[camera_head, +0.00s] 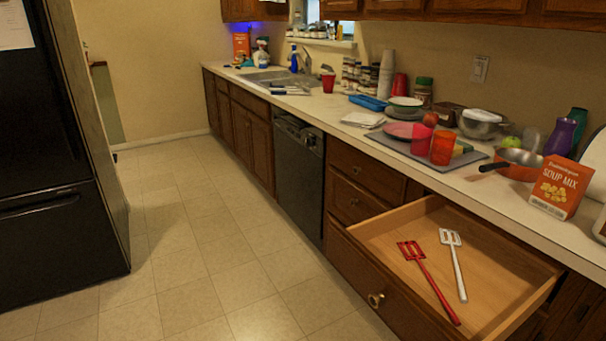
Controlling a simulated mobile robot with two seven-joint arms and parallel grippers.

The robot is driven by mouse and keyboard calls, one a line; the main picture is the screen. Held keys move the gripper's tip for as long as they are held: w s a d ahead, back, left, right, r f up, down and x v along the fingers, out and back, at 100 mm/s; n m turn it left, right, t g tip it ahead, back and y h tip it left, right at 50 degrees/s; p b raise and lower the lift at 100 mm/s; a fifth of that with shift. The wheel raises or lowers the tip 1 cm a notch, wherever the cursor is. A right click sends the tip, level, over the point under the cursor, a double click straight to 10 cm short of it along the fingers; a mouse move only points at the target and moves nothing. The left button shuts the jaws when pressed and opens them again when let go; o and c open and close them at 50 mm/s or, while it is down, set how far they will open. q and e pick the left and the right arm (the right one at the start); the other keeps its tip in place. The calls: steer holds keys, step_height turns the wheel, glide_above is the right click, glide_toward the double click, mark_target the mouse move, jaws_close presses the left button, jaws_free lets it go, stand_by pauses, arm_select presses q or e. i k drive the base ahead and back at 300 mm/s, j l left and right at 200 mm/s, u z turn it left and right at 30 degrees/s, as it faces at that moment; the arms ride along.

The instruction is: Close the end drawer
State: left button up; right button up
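The end drawer (385,234) is pulled well out from the counter at the lower right. Its light wood inside shows from above, and a round brass knob (375,299) sits on its dark wood front. A red slotted spatula (429,281) and a white slotted spatula (455,264) lie in the drawer, apart from each other. Neither of my grippers is in view.
The counter (455,176) above the drawer holds a soup mix box (562,187), an orange pan (517,164) and red cups (443,147). A black dishwasher (296,177) stands farther along. A black refrigerator (50,190) is at the left. The tiled floor (190,250) between is clear.

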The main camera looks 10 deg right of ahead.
mark_target(505, 282)
steer(key=z, duration=0.4)
steer(key=l+z, duration=0.1)
steer(key=z, duration=0.25)
steer(key=i+z, duration=0.1)
steer(key=z, duration=0.3)
steer(key=l+z, duration=0.1)
steer(key=z, duration=0.25)
steer(key=i, duration=0.05)
